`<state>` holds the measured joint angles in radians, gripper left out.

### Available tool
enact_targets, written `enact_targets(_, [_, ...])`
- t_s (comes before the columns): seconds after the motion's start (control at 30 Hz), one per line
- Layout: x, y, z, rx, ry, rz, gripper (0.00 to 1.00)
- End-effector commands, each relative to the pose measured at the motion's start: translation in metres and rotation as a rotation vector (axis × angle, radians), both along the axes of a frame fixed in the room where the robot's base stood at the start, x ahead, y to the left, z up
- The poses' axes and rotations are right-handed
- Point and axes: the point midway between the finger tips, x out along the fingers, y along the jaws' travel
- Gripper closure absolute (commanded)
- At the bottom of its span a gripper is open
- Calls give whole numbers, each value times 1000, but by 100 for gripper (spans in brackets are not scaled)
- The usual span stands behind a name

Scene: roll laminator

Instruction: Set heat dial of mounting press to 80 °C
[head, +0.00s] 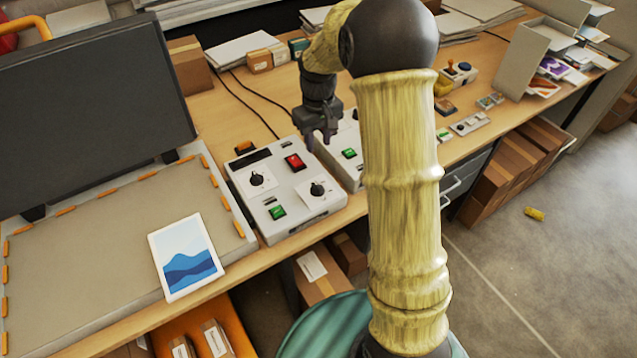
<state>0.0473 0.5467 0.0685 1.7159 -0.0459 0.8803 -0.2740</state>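The mounting press (75,255) is at the left, its dark lid (90,115) raised over a flat bed. Beside it stands a pale control box (285,185) with two black dials on white plates, an upper left dial (257,180) and a lower right dial (317,189). The labels and scale marks are too small to read, so I cannot tell which is the heat dial or its setting. My gripper (319,140) points down near the box's upper right corner, apart from both dials. Its fingertips are small and dark; I cannot tell whether it is open.
The box also has a red switch (295,162), a green switch (277,212) and a dark display strip (250,160). A second control box (345,150) stands to its right, partly hidden by my arm. A picture card (186,258) lies on the press's front edge.

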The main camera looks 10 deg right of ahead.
Motion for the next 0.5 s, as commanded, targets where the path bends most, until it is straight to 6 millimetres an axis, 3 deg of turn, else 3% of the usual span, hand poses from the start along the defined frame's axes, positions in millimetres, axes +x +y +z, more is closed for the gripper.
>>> enact_targets(0.17, [-1,0,-16,0,4,0,66])
enact_targets(0.5, [-1,0,-73,0,7,1,66])
